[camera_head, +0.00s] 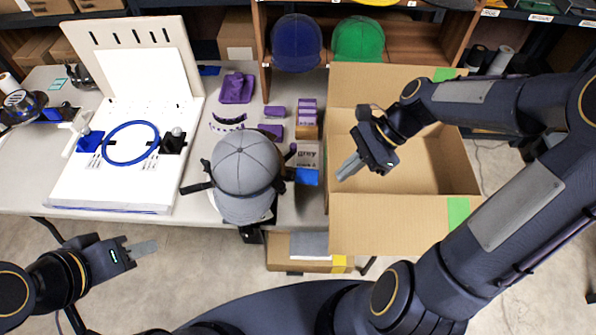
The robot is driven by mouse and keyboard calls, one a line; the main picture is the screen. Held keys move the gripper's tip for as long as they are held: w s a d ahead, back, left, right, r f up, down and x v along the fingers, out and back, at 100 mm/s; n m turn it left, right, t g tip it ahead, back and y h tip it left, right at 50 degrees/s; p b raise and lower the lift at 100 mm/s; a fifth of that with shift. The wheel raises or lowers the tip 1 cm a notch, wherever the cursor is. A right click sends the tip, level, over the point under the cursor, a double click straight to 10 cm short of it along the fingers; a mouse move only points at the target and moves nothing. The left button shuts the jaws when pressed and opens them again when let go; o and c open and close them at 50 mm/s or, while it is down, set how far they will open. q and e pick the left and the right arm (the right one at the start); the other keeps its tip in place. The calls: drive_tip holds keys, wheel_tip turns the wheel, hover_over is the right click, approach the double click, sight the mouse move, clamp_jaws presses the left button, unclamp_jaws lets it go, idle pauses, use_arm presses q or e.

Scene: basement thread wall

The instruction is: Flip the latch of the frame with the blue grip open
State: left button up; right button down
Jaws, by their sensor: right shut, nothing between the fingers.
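A white board stand (62,190) lies on the table at the left, with a blue oval ring (130,143) on it. A blue grip (90,139) is at the ring's left side and a black grip (173,141) at its right side. The latch is too small to make out. My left gripper (143,248) is in front of the table edge, below the board and apart from it; its fingers overlap in view. My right gripper (349,167) is shut and empty, above the left side of the open cardboard box, far from the blue grip.
A grey cap (243,165) sits on a holder at the table's front edge. Purple items (237,88) and small boxes lie behind it. The open cardboard box (405,222) stands to the right. Blue (296,42) and green (358,38) caps are on the back shelf.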

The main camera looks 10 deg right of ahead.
sight(289, 176)
drive_tip(key=w+f+m+y+p, duration=0.1)
drive_tip(key=w+f+m+y, duration=0.2)
drive_tip(key=m, duration=0.5)
drive_tip(key=w+y, duration=0.1)
drive_tip(key=w, duration=0.1)
drive_tip(key=shift+w+a+f+p, duration=0.15)
drive_tip(key=shift+w+f+p, duration=0.1)
drive_tip(key=shift+w+p, duration=0.1)
drive_tip(key=shift+s+a, duration=0.1)
drive_tip(key=shift+a, duration=0.05)
drive_tip(key=x, duration=0.9)
drive_tip(key=shift+a+p, duration=0.4)
